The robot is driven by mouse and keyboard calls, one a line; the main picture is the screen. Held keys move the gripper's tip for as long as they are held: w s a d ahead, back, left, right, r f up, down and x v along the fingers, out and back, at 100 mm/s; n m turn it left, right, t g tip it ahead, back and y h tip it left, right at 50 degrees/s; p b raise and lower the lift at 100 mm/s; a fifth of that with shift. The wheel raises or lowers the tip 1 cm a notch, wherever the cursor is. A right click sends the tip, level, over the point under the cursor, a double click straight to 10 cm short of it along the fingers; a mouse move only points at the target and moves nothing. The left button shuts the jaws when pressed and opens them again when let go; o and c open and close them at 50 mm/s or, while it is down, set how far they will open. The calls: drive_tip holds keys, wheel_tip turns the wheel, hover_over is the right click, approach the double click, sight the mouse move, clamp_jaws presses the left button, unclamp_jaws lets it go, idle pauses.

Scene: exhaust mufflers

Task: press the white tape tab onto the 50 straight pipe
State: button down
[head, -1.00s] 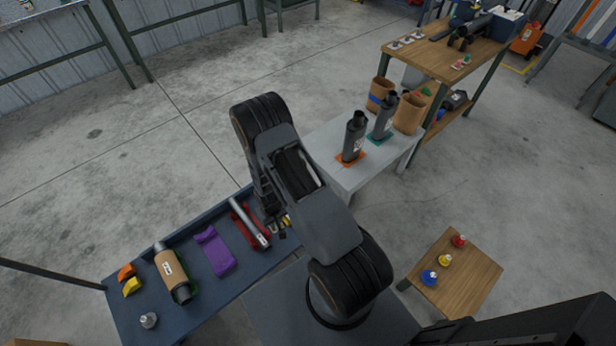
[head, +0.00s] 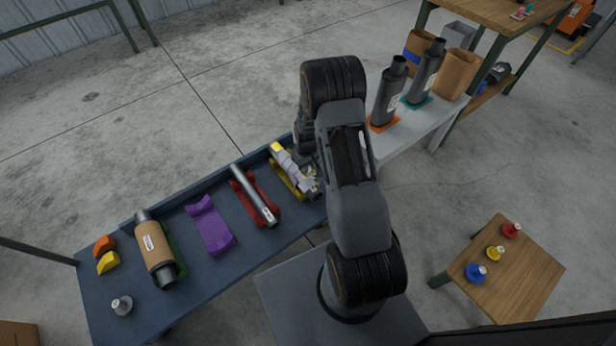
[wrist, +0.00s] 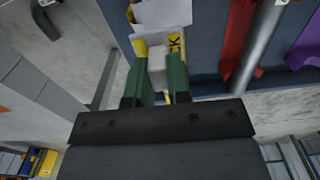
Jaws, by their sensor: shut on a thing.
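In the wrist view my gripper (wrist: 159,78) has its green fingers closed on a pale, blocky piece (wrist: 158,66), which looks like the white tape tab. White sheet-like surfaces (wrist: 163,14) and a yellow part with black letters (wrist: 177,44) lie just beyond the fingertips; whether they touch the held piece I cannot tell. A straight grey pipe (head: 254,195) with a white label lies in a red cradle (head: 271,213) on the blue bench; its number is unreadable. The pipe also shows at upper right in the wrist view (wrist: 263,45), apart from my gripper. In the head view my arm partly hides the gripper area.
A yellow holder (head: 277,149) is right of the red cradle. Left of it are an empty purple cradle (head: 212,230) and a brown-wrapped muffler (head: 152,246). Two dark mufflers (head: 388,92) (head: 426,72) stand upright on a grey table. A wooden stool (head: 520,265) stands right.

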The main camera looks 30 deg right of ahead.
sight(309, 183)
drive_tip(key=shift+w+d+f+b, duration=0.2)
drive_tip(key=shift+d+f+b, duration=0.25)
drive_tip(key=shift+f+b, duration=0.25)
drive_tip(key=shift+f+b, duration=2.5)
drive_tip(key=shift+f, duration=0.95)
drive_tip(key=shift+f, duration=0.35)
drive_tip(key=shift+r, duration=0.45)
drive_tip(key=shift+f+b, duration=0.3)
drive_tip(key=shift+f, duration=0.25)
drive_tip(key=shift+r, duration=0.15)
